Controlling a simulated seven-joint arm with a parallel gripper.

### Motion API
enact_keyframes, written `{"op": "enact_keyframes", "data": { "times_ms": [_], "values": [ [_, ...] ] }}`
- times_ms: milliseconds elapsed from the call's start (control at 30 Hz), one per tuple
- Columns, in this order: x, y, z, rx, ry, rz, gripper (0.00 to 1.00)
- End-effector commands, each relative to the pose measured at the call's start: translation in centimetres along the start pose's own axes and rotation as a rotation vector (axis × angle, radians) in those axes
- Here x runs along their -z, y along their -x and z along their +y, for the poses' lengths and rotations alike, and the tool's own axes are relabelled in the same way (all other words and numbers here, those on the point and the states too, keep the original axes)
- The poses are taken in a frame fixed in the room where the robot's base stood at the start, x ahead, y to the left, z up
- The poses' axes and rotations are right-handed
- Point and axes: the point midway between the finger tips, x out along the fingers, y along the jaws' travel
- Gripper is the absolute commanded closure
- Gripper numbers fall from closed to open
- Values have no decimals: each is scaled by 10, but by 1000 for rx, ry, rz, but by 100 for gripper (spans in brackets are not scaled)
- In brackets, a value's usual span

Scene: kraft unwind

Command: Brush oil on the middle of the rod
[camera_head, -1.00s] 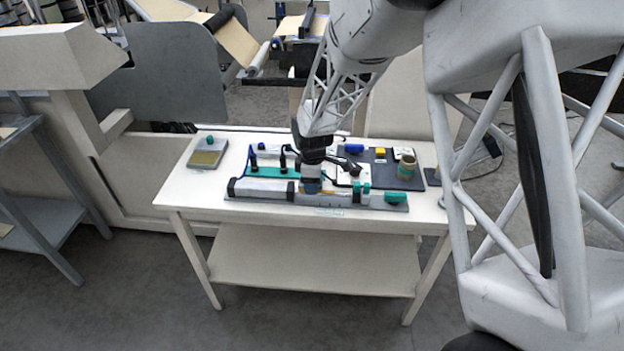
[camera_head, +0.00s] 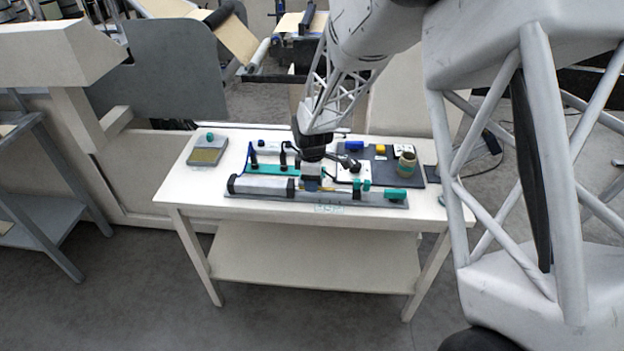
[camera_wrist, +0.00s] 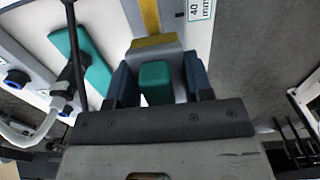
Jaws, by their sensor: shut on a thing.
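My gripper (camera_wrist: 158,82) is shut on a brush with a teal handle (camera_wrist: 155,83). In the wrist view the brush's grey head (camera_wrist: 155,59) and an ochre band of bristles (camera_wrist: 152,41) point away from me. In the head view my gripper (camera_head: 312,184) is low over the right end of the grey cylinder (camera_head: 263,187), which lies along the table's front. A yellow strip (camera_wrist: 150,14) runs on beyond the bristles. I cannot tell whether the bristles touch the rod.
A teal block (camera_head: 395,194) sits at the unit's right end. Behind are a teal strip with black fittings (camera_head: 271,170), hoses, and a dark mat (camera_head: 379,172) with a jar (camera_head: 406,165). The table's left front (camera_head: 190,186) is clear.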

Motion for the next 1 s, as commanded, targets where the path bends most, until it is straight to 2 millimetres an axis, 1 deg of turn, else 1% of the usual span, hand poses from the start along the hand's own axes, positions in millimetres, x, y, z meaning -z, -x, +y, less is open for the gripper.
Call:
{"op": "enact_keyframes", "data": {
  "times_ms": [1000],
  "values": [
    [0,-8,0,-1,0,0,72]
  ]
}}
